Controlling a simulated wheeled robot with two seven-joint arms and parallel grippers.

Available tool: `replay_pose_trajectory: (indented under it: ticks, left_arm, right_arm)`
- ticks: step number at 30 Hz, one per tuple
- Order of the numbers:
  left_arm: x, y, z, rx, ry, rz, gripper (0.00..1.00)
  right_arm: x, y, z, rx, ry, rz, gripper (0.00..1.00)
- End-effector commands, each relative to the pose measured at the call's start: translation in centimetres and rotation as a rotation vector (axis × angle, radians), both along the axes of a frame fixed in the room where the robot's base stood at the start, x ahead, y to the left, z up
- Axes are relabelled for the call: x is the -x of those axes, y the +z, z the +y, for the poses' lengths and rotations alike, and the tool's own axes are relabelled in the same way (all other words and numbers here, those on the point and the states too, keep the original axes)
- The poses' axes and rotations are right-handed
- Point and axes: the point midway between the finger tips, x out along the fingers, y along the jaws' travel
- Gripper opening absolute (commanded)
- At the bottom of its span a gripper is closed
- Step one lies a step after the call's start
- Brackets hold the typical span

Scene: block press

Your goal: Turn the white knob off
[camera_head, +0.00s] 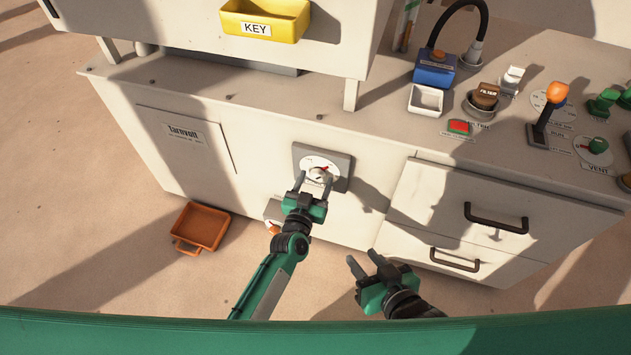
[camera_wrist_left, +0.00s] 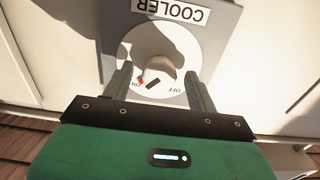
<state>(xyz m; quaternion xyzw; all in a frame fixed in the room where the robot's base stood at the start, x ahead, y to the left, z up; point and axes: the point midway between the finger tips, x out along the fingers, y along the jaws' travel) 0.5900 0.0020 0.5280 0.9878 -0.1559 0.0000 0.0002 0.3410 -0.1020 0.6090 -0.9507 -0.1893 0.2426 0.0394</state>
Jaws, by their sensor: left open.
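The white knob (camera_wrist_left: 158,66) sits on a round white dial (camera_wrist_left: 130,57) on a grey plate (camera_wrist_left: 217,29) labelled COOLER, upside down in the left wrist view. A red mark beside the knob lies near the word ON; OFF is at the other side. In the head view the knob (camera_head: 318,173) is small on the cabinet front. My left gripper (camera_head: 314,182) is open in front of the dial, one finger on each side of the knob, with gaps between. It also shows in the left wrist view (camera_wrist_left: 158,78). My right gripper (camera_head: 364,262) is open and empty, lower right of the dial.
Drawers with dark handles (camera_head: 496,217) are right of the dial. An orange bin (camera_head: 201,227) lies on the floor at left. The counter holds a blue box (camera_head: 435,70), a white tray (camera_head: 426,100), an orange-topped lever (camera_head: 545,115) and a green vent knob (camera_head: 597,146).

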Motion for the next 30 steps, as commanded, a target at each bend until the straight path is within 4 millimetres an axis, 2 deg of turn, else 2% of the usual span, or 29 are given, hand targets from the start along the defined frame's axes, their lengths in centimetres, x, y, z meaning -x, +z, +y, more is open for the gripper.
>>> replay_pose_trajectory:
  ticks: [4,12,14,19,30]
  left_arm:
    - [-0.73,-0.06,-0.24,-0.001,0.0,0.001,0.59]
    - [-0.82,-0.01,-0.26,-0.001,0.0,0.001,0.59]
    - [-0.82,-0.01,-0.26,-0.001,0.0,0.001,0.49]
    - [-0.81,-0.01,-0.25,-0.001,0.0,0.001,0.15]
    - [-0.81,0.05,-0.26,0.048,0.0,0.015,0.15]
  right_arm:
    - [-0.02,0.03,0.26,-0.011,0.001,-0.018,0.36]
    - [-0.04,0.1,0.29,-0.014,0.001,-0.021,0.36]
    - [-0.03,0.09,0.3,-0.014,0.001,-0.021,0.36]
    - [-0.03,0.08,0.3,-0.014,0.001,-0.02,0.36]
    - [0.13,-0.08,0.21,-0.004,0.003,-0.002,0.36]
